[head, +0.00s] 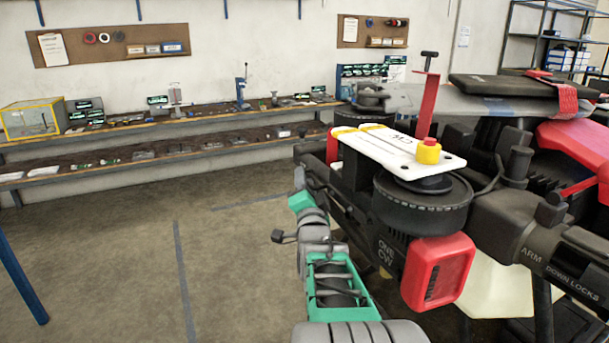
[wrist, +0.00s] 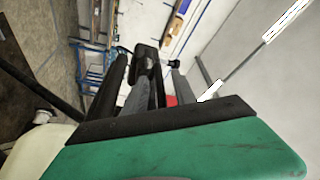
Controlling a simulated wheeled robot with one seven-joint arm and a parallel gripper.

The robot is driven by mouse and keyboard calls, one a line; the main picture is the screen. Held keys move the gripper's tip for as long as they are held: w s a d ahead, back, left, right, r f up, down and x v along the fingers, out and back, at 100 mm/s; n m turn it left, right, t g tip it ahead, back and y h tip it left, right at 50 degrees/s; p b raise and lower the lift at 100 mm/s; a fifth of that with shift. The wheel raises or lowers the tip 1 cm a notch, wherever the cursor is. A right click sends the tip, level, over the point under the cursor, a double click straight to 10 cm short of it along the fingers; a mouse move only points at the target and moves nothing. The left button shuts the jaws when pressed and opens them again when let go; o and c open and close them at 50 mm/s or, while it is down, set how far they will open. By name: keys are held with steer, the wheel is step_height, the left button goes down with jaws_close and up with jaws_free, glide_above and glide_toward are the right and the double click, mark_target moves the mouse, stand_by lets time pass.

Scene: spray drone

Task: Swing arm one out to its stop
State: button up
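Arm one (head: 385,240) of the dark drone is at the right of the head view, marked "ONE CW". Its end carries a black round motor (head: 425,210), a red cap (head: 440,272) and a white plate (head: 390,147) on top. The drone body (head: 530,240) is behind to the right, with an "ARM DOWN LOCKS" label. My gripper (head: 300,180) is just left of arm one's motor end; I cannot tell whether it touches. In the wrist view, dark finger parts of my gripper (wrist: 140,85) extend beyond its green housing. Their tips and gap are unclear.
A yellow and red knob (head: 428,151) sits on the white plate, below an upright red strip with a black T-handle (head: 429,55). A workbench (head: 200,115) runs along the back wall. The floor (head: 110,260) at the left is clear. A blue post (head: 20,275) stands far left.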

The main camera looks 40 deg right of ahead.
steer(key=shift+w+d, duration=0.15)
steer(key=shift+w, duration=0.15)
steer(key=shift+c, duration=0.3)
jaws_close()
stand_by(0.9)
